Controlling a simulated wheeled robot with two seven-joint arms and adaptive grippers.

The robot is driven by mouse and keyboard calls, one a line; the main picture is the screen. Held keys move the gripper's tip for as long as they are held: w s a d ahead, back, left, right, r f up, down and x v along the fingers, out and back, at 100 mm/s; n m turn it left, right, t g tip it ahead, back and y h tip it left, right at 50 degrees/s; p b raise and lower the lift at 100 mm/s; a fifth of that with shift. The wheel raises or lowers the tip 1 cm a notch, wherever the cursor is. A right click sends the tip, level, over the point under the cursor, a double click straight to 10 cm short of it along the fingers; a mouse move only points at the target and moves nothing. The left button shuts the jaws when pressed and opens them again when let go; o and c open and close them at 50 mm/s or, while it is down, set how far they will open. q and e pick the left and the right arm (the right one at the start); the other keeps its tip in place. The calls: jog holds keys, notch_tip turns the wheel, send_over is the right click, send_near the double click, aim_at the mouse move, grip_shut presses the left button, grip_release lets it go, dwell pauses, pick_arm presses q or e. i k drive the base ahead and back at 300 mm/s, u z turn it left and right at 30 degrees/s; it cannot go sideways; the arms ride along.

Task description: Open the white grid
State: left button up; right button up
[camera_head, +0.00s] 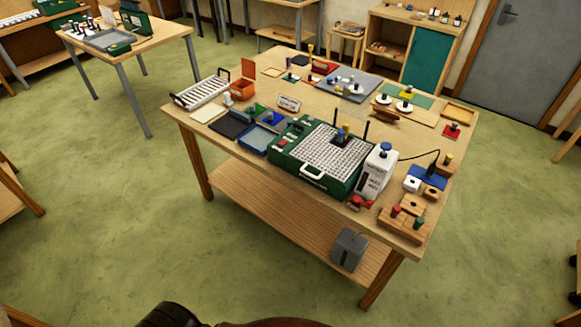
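The white grid (306,151) is a pale perforated panel set in the top of a green machine (284,160) on the wooden table. It lies flat and looks closed. A white handle (312,173) sits at its front edge. Two thin dark posts rise near the machine's back corners. Neither of my grippers is in view.
A white bottle (376,172) with a blue cap stands close to the machine's right side. A blue tray (258,139) is at its left. A white slatted rack (202,92) lies at the table's left end. Green floor is open before the wooden table (238,151).

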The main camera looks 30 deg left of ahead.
aim_at(323, 172)
jog(key=u, duration=0.65)
jog(key=i, duration=0.6)
jog(key=u, duration=0.6)
jog(key=i, duration=0.8)
jog(key=z, duration=0.35)
